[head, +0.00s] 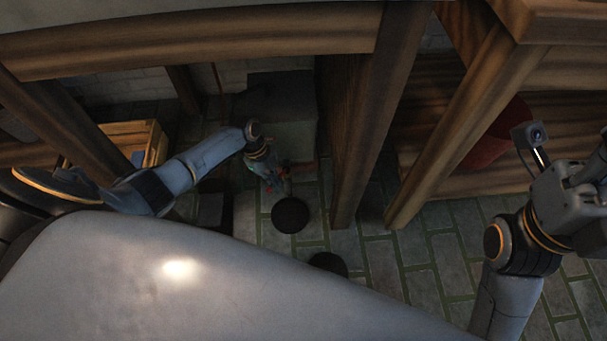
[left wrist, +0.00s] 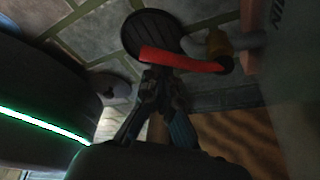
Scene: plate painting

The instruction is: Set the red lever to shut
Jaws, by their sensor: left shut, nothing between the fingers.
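The red lever (left wrist: 180,60) shows in the left wrist view as a bar lying across the picture, its right end by a brass-coloured valve fitting (left wrist: 217,43) on a pipe. My left gripper (left wrist: 162,78) is shut and empty, its fingertips right at the near side of the lever's left half. I cannot tell whether they touch it. In the head view my left gripper (head: 278,184) is low beside a dark box-like unit; the lever is too small and dark there to make out well. My right gripper (head: 572,205) is at the right edge, its fingers not clear.
A round black disc (head: 290,215) lies on the tiled floor near my left gripper, with another dark disc (head: 328,264) nearer. Wooden posts (head: 370,120) stand to the right. A wooden crate (head: 135,145) is at the left. A red rounded object (head: 497,135) sits under the wooden structure.

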